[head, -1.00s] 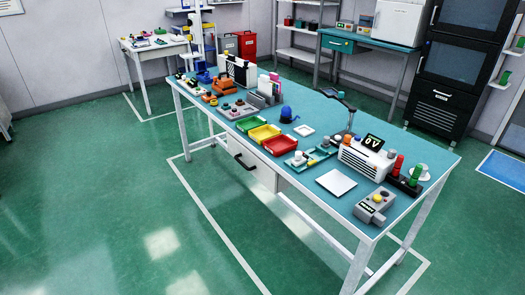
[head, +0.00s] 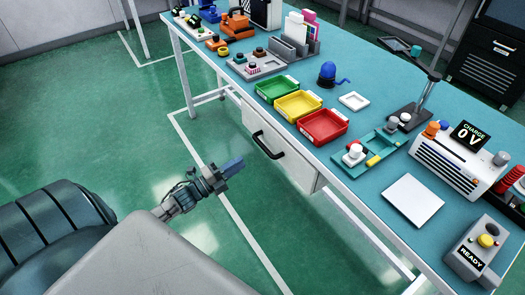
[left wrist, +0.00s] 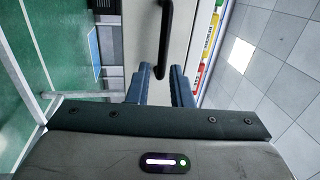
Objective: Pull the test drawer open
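The white test drawer (head: 290,163) is under the near edge of the teal workbench, its front flush with the bench as far as I can see. Its black bar handle (head: 266,146) shows in the head view. My left gripper (head: 236,164) is in front of the drawer, apart from the handle, on its lower left side in the picture. In the left wrist view the gripper's two blue fingers (left wrist: 163,83) are apart with nothing between them. The handle (left wrist: 165,40) lies ahead of them, roughly in line with the gap. My right gripper is not in view.
The workbench (head: 350,205) carries green (head: 277,89), yellow (head: 298,105) and red (head: 322,126) trays above the drawer. A white charge box (head: 455,155) and a grey READY box (head: 476,250) stand to the right. The green floor before the drawer is clear.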

